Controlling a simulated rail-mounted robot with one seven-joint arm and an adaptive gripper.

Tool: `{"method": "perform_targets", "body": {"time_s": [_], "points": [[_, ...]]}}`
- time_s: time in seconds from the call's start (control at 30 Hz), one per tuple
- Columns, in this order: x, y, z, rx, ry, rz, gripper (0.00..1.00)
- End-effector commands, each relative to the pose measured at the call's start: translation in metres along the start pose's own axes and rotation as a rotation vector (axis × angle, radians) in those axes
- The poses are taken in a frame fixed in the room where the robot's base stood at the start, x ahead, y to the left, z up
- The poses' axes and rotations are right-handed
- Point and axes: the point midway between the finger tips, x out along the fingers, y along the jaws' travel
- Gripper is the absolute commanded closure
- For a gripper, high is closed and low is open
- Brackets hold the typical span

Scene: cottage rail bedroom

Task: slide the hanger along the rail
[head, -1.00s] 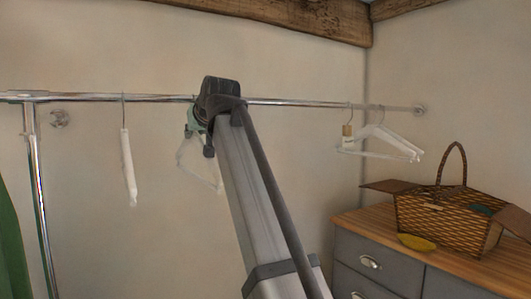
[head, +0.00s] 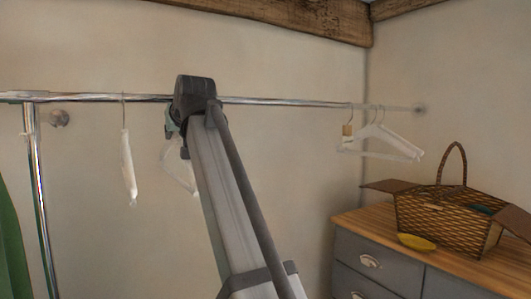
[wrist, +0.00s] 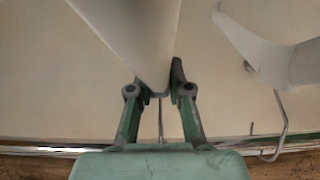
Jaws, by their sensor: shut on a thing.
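A white hanger (head: 179,170) hangs from the metal rail (head: 285,101) by its hook, partly hidden behind my arm in the head view. My gripper (wrist: 159,88) is shut on this hanger just below its hook; its pale body (wrist: 135,35) fills the top middle of the wrist view. In the head view my gripper (head: 171,124) is mostly hidden by my wrist, close under the rail. A second white hanger (head: 128,168) hangs edge-on to the left, apart from the held one. The rail also crosses the bottom of the wrist view (wrist: 45,149).
White hangers (head: 390,142), one with a wooden-coloured piece, hang near the rail's right end. Below them a grey dresser (head: 345,245) bears a wicker basket (head: 445,215) and a yellow item (head: 417,242). Green cloth (head: 10,250) is at far left. The rail between held and right hangers is clear.

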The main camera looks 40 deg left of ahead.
Motion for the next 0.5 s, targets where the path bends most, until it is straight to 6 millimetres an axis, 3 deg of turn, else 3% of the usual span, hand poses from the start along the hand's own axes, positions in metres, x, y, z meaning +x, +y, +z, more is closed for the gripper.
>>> {"method": "perform_targets", "body": {"time_s": [0.5], "points": [[0.000,-0.030,0.001,-0.001,-0.001,-0.001,1.00]]}}
